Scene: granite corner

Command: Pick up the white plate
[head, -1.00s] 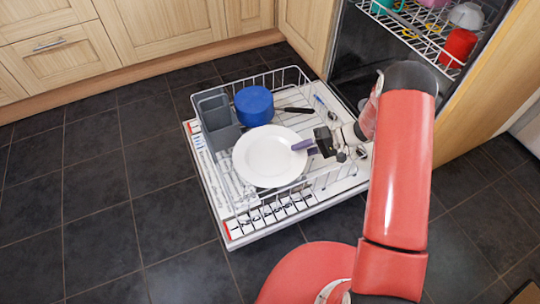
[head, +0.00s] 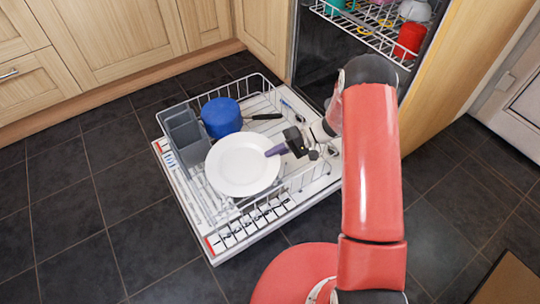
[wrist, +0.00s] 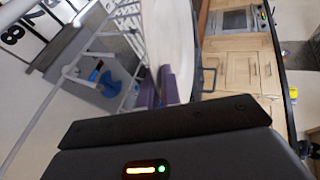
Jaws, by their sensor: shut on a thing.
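The white plate (head: 240,165) is above the lower dishwasher rack in the head view, its face turned up toward the camera. My gripper (head: 276,150) reaches in from the right and is shut on the plate's right rim. In the wrist view the plate (wrist: 168,40) rises edge-on, and the purple fingertips (wrist: 160,86) pinch its rim. Whether the plate touches the rack below cannot be told.
The lower rack (head: 262,83) sits on the open dishwasher door (head: 180,188). It holds a blue pot (head: 221,117), a grey cutlery basket (head: 184,137) and a black-handled utensil (head: 266,116). The upper rack (head: 370,38) holds a red cup (head: 410,39). Dark floor lies clear at left.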

